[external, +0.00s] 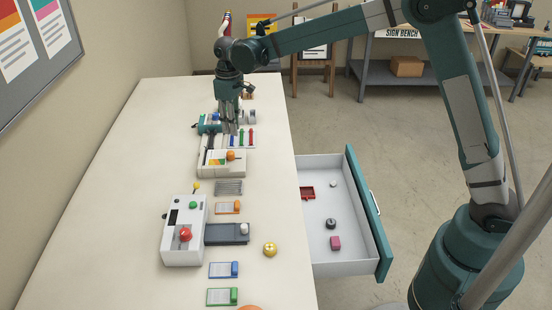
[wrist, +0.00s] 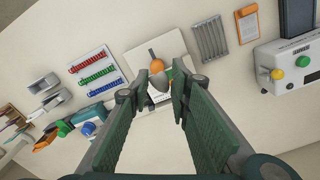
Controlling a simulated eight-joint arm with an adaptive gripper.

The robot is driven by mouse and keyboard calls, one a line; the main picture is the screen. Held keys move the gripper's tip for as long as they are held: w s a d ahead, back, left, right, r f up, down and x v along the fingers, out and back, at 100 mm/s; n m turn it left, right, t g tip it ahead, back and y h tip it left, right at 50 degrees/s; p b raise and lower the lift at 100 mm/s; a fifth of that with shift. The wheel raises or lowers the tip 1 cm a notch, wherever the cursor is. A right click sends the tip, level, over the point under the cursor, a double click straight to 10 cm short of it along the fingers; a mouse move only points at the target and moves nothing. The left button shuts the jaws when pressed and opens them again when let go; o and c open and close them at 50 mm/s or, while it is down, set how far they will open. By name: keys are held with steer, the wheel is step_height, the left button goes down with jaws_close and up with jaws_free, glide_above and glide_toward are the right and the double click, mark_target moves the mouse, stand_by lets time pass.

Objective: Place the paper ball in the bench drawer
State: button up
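The bench drawer (external: 345,262) is pulled out to the right of the bench in the external view. A small whitish round thing (external: 333,184) lies at its far end; it may be the paper ball, but it is too small to be sure. My gripper (external: 231,131) points down over the far part of the bench, left of the drawer, near a white machine with an orange knob (external: 231,155). In the wrist view, my gripper's fingers (wrist: 166,80) stand apart. A small grey shape (wrist: 158,82) shows between the tips; I cannot tell what it is.
The drawer also holds a red tray (external: 307,193), a dark ring (external: 331,224) and a pink block (external: 335,243). On the bench stand a white box with a red button (external: 185,235), a yellow round thing (external: 270,249) and several tagged cards. The bench's left side is clear.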

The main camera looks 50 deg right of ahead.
steer(key=s+d+m+b, duration=0.1)
steer(key=s+d+m, duration=0.15)
steer(key=d, duration=0.55)
steer(key=s+d+m+b, duration=0.1)
steer(key=s+d, duration=0.3)
steer(key=d, duration=0.5)
steer(key=m+b, duration=0.2)
steer(key=m, duration=0.2)
glide_above(314, 178)
step_height(314, 178, down, 25)
steer(key=shift+r, duration=0.2)
steer(key=shift+d, duration=0.1)
steer(key=shift+f+b, duration=0.85)
steer(key=shift+f, duration=2.3)
steer(key=shift+f+b, duration=0.45)
steer(key=shift+f, duration=1.4)
steer(key=shift+f, duration=0.2)
steer(key=o, duration=0.6)
